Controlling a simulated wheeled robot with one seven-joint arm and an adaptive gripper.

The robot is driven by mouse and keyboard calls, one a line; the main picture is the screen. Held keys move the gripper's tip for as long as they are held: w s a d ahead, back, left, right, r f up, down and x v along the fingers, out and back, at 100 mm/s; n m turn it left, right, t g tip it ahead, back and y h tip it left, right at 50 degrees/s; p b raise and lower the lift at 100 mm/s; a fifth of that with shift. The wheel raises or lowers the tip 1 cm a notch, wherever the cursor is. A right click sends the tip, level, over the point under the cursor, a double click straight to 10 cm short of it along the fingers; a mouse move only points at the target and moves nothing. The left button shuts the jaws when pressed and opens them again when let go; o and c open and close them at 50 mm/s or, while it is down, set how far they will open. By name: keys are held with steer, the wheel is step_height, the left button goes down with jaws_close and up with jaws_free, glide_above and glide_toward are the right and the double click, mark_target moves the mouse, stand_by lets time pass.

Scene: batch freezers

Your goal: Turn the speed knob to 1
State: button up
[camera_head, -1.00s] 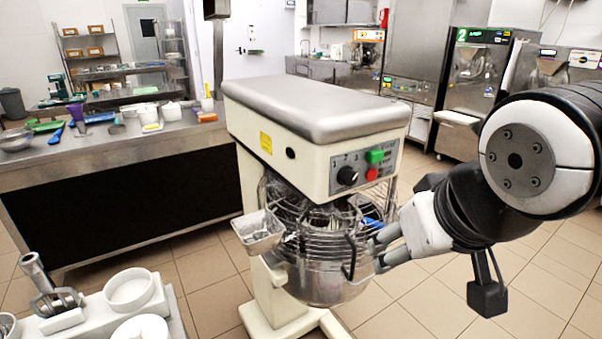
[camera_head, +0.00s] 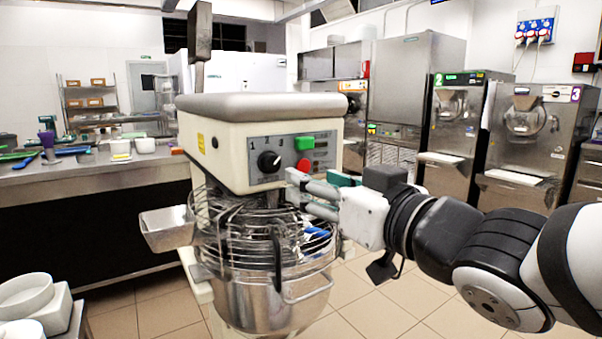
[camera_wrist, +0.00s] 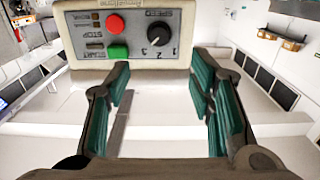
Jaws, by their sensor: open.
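The speed knob (camera_head: 269,161) is a round black dial on the mixer's front panel, with the numbers 1, 2 and 3 above it. Its white mark leans to the upper right, towards 3. The knob also shows in the wrist view (camera_wrist: 159,34), where the panel is upside down. My gripper (camera_head: 298,190) is open and empty, to the lower right of the knob and apart from it. In the wrist view, my green-padded fingers (camera_wrist: 160,72) are spread, with the knob beyond the gap between them.
A green start button (camera_head: 304,143) and a red stop button (camera_head: 304,165) sit right of the knob. The wire guard (camera_head: 262,225) and steel bowl (camera_head: 270,305) are just below my gripper. A steel chute (camera_head: 167,229) juts out at left. The counter (camera_head: 100,178) stands behind.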

mark_target(273, 161)
steer(key=p+x, duration=0.3)
steer(key=x, duration=1)
steer(key=shift+w+a, duration=0.15)
steer(key=shift+w, duration=0.15)
steer(key=shift+c, duration=0.6)
steer(key=shift+s+r, duration=0.1)
steer(key=shift+r, duration=0.05)
steer(key=c, duration=1)
